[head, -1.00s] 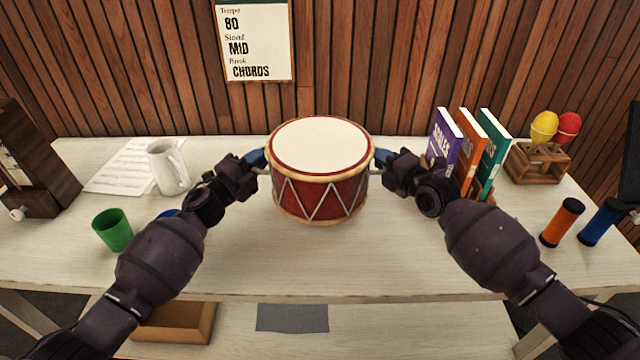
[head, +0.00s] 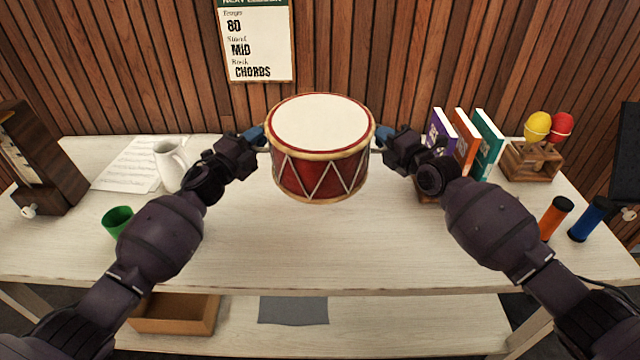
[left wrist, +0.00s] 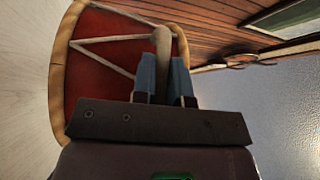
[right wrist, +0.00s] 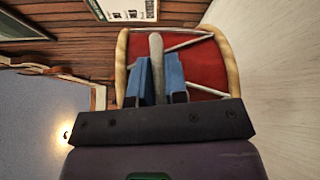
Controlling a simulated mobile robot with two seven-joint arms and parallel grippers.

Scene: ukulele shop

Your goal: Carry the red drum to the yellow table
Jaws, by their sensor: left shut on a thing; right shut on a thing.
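The red drum (head: 320,170) has a white top, wooden rims and pale zigzag cords. It hangs upright between my two grippers, above the pale wooden table. My left gripper (head: 262,140) is shut on a handle on the drum's left side; the left wrist view shows its blue fingers around the wooden handle (left wrist: 163,50). My right gripper (head: 378,139) is shut on the handle on the right side, and the right wrist view shows that handle (right wrist: 156,50) too. No yellow table is in view.
The pale table (head: 300,250) holds a white mug (head: 170,165), a green cup (head: 117,220), several books (head: 465,140), maracas in a wooden stand (head: 530,163), and an orange shaker (head: 556,216) beside a blue shaker (head: 588,219). A slatted wall stands behind. The table's front middle is clear.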

